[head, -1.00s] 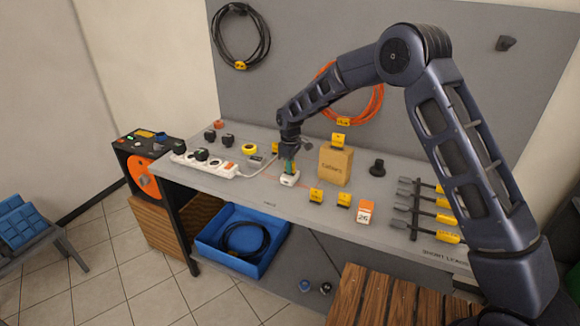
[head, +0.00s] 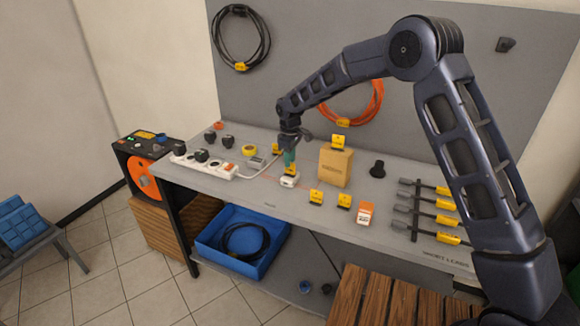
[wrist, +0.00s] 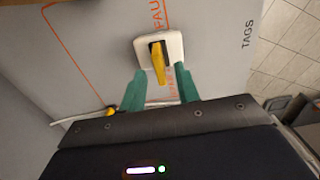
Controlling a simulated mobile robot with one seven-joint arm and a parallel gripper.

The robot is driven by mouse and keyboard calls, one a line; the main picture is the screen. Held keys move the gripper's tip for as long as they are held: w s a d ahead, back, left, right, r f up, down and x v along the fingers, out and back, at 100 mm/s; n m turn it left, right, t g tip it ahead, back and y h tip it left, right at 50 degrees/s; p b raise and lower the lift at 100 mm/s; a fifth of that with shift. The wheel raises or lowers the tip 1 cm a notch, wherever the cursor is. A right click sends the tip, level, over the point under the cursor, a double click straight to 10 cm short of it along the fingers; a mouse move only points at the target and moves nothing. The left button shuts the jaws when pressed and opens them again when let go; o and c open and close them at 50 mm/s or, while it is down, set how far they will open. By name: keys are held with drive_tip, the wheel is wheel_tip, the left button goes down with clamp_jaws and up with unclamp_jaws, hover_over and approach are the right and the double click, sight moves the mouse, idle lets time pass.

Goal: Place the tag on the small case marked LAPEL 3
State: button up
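A small white case (head: 289,181) stands on the grey bench; its marking cannot be read. It also shows in the wrist view (wrist: 173,43). A yellow tag (wrist: 158,65) with a dark top stands on it, touching it as far as I can see. My gripper (head: 290,164) is just above the case, pointing down. In the wrist view its two teal fingers (wrist: 160,77) are apart, one on each side of the tag, with gaps visible between them and the tag.
Other yellow tags (head: 316,197) stand to the right, near an orange and white box (head: 365,213). A brown carton (head: 335,168) stands close on the right. A white power strip (head: 205,163) lies to the left, and its cable runs behind my gripper.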

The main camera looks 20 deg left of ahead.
wheel_tip(320, 180, up, 8)
idle(0.5)
drive_tip(key=w+d+r+m+t, duration=0.1)
drive_tip(key=w+d+r+m, duration=0.15)
drive_tip(key=d+r, duration=0.55)
drive_tip(key=w+d+r+m, duration=0.2)
drive_tip(key=w+d+r, duration=0.15)
drive_tip(key=d, duration=0.85)
drive_tip(key=s+d+r+m, duration=0.15)
drive_tip(key=d+r, duration=0.25)
drive_tip(key=d, duration=0.5)
drive_tip(key=s+d+r+m, duration=0.1)
drive_tip(key=d+r+m, duration=0.15)
drive_tip(key=d, duration=0.65)
drive_tip(key=s+d+r+m+t, duration=0.15)
drive_tip(key=s+d, duration=0.25)
drive_tip(key=d, duration=0.5)
drive_tip(key=s+d+r+m+t, duration=0.1)
drive_tip(key=s+d+r+m, duration=0.15)
drive_tip(key=s+d, duration=0.4)
drive_tip(key=s+d+f+m, duration=0.2)
drive_tip(key=s+d, duration=0.4)
drive_tip(key=s+d+f+m+t, duration=0.1)
drive_tip(key=s+d+f+m, duration=0.2)
drive_tip(key=s+d, duration=0.4)
drive_tip(key=shift+d, duration=0.3)
